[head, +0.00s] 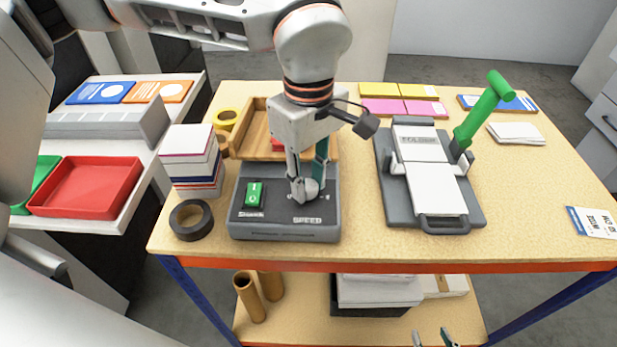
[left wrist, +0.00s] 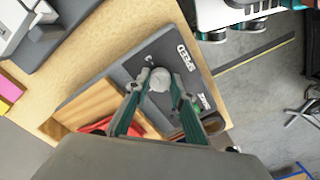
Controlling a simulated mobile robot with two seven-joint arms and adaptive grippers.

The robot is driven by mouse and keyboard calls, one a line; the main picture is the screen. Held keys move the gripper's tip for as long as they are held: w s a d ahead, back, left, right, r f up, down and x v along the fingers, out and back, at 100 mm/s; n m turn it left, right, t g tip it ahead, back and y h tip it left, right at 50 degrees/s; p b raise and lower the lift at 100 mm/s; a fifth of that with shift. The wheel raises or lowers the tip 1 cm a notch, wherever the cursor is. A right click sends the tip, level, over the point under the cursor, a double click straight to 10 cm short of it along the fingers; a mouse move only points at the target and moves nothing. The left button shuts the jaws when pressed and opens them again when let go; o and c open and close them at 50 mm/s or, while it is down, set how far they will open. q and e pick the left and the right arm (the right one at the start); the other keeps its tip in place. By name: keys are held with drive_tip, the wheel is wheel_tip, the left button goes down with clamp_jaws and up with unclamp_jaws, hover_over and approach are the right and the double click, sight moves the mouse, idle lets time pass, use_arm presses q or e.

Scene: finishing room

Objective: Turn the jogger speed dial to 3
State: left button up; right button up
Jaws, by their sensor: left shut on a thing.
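The jogger (head: 283,233) is a dark grey box with a wooden tray on its back, a green rocker switch (head: 254,194) on its top left and a SPEED label at the front right. Its round grey speed dial (left wrist: 159,81) sits between the fingers of my left gripper (head: 306,192), which points down and is shut on it. The dial also shows in the head view, partly covered by the fingers. The setting of the dial cannot be read. My right gripper (head: 432,339) shows only its fingertips at the bottom edge, apart and empty, in front of the table.
A black tape roll (head: 190,220) and a stack of paper pads (head: 190,160) stand left of the jogger. A folder machine (head: 470,205) with a raised green handle stands to the right. Coloured pads (head: 403,91) lie behind. The front right of the table (head: 530,235) is mostly clear.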

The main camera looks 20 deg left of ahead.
sight(309, 185)
use_arm(q)
drive_tip(key=shift+r, duration=0.1)
drive_tip(key=o, duration=1.1)
wheel_tip(309, 185, up, 12)
idle(0.4)
